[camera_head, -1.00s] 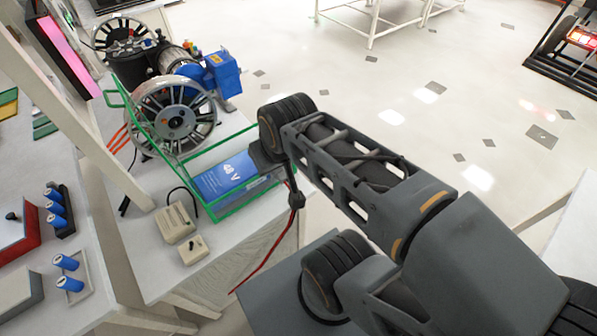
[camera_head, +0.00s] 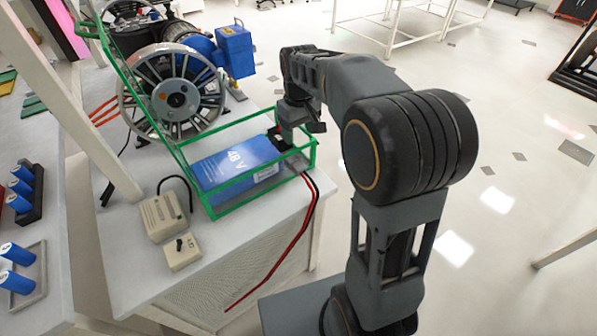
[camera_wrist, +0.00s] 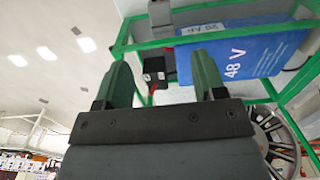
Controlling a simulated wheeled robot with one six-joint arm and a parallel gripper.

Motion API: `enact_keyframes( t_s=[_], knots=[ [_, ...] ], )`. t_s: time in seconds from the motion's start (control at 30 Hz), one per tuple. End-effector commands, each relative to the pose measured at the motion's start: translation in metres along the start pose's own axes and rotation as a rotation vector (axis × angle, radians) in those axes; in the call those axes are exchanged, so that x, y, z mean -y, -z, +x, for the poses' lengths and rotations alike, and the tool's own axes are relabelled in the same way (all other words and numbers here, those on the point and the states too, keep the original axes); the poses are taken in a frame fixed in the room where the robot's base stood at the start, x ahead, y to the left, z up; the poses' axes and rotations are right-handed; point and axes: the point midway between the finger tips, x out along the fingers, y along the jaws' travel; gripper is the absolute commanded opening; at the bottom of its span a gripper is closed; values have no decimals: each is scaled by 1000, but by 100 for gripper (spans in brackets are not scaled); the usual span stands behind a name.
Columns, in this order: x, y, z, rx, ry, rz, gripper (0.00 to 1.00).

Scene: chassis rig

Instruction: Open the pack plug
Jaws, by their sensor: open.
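The blue 48 V battery pack (camera_head: 235,168) lies in a green frame (camera_head: 237,204) on the white bench. In the wrist view the pack (camera_wrist: 240,55) is at the upper right. A small black plug block with red on it (camera_wrist: 154,68) shows beside the pack's end. My gripper (camera_wrist: 163,70) is open, with its two green fingers on either side of the block in that picture. I cannot tell whether they touch it or how far beyond them it is. In the head view my gripper (camera_head: 288,135) points down at the pack's right end, and its fingers are largely hidden.
Red and black leads (camera_head: 303,235) hang over the bench's front edge. A beige box (camera_head: 163,217) and a small switch box (camera_head: 182,252) stand left of the frame. A spoked wheel (camera_head: 172,95) stands behind the pack. Green frame bars surround the pack.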

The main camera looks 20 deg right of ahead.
Motion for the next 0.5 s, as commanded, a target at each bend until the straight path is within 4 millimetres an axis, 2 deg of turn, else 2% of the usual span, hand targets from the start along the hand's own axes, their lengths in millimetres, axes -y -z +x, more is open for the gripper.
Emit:
enact_keyframes(
  t_s=[0.5],
  knots=[
    [0, 0, 94, 4, 1, -1, 64]
  ],
)
